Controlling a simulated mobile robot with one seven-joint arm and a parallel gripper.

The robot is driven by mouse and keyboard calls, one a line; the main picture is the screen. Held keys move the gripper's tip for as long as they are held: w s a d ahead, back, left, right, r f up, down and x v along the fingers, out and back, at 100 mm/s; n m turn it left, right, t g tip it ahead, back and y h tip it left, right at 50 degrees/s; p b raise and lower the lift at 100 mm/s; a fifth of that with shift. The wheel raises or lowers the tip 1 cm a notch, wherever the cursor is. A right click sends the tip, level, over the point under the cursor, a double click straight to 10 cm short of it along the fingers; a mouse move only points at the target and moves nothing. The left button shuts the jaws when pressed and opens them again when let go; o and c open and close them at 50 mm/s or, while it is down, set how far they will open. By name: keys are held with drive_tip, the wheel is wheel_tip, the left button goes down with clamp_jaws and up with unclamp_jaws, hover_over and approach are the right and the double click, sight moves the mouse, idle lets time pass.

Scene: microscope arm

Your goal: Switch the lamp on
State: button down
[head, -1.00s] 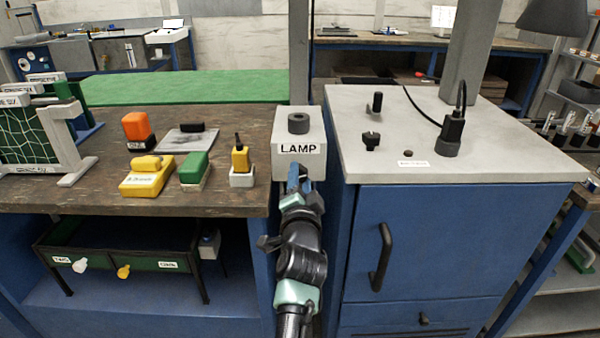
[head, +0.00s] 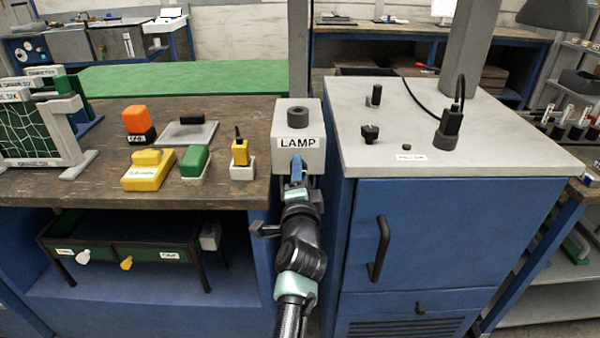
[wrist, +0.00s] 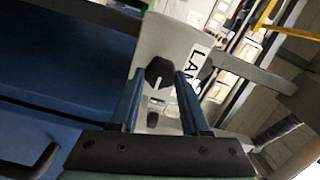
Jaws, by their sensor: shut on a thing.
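The lamp box (head: 312,156) is a grey block with a "LAMP" label on its front and a dark round piece on top. It stands at the right end of the wooden bench. My gripper (head: 297,172) is at the front face of the box, just below the label. In the wrist view, the blue fingers of my gripper (wrist: 161,88) are spaced apart, shut on a dark knob (wrist: 158,71) with a pale stripe on the front of the lamp box (wrist: 165,35). The exact finger contact is partly hidden.
A blue cabinet (head: 365,280) with a grey top stands just right of the lamp box. Several coloured blocks, such as a yellow one (head: 148,178) and a green one (head: 194,163), sit on the bench to the left.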

drive_tip(key=shift+c, duration=1.9)
unclamp_jaws()
drive_tip(key=s+p, duration=0.5)
drive_tip(key=s, duration=0.8)
